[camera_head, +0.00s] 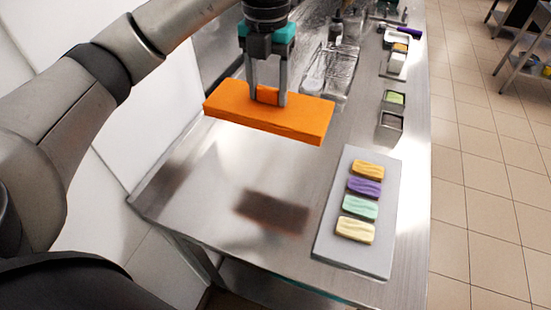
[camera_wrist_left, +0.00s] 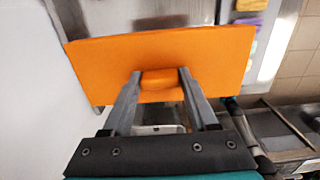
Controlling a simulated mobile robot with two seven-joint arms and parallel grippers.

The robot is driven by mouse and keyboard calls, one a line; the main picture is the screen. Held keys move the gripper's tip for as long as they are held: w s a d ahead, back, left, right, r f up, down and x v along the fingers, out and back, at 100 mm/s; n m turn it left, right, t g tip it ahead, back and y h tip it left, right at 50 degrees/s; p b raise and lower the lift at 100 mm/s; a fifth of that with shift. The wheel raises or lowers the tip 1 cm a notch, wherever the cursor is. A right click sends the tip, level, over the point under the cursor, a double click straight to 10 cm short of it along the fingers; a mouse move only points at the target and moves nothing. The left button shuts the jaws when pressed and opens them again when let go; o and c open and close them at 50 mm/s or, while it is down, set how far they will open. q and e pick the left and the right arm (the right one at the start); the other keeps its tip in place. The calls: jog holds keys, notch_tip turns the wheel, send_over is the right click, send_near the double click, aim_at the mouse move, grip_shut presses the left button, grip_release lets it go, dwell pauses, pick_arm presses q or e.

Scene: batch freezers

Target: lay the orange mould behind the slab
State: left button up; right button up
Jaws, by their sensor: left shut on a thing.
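The orange mould (camera_head: 268,114) is a flat rectangular block with a raised grip on top. My left gripper (camera_head: 268,97) is shut on that grip and holds the mould level above the steel table; its shadow lies on the table below. In the left wrist view the mould (camera_wrist_left: 160,62) spans the picture between the fingers (camera_wrist_left: 158,78). The slab (camera_head: 333,240) is a grey plate on the right side of the table, with a row of yellow, purple, green and pale yellow bars on it. The mould is apart from the slab, up and to its left. My right gripper is not in view.
The steel table (camera_head: 180,200) is bare left of the slab. Small metal containers (camera_head: 391,122) stand beyond the slab along the right edge. A clear, shiny tray (camera_head: 330,72) lies behind the mould. A white wall borders the left side.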

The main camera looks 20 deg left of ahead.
pick_arm(q)
jog(key=shift+s+f+b, duration=0.15)
jog(key=shift+f+b, duration=0.5)
jog(key=shift+f, duration=4.25)
jog(key=shift+s+f+b, duration=0.1)
jog(key=shift+f+b, duration=0.55)
jog(key=shift+f, duration=4.25)
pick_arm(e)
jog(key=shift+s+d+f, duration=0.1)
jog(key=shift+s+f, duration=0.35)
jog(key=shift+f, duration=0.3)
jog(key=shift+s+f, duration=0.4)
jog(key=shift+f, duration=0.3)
pick_arm(q)
jog(key=shift+f, duration=0.1)
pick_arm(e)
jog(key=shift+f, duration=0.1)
pick_arm(q)
jog(key=o, duration=1.4)
jog(key=shift+r, duration=0.25)
notch_tip(320, 180, up, 12)
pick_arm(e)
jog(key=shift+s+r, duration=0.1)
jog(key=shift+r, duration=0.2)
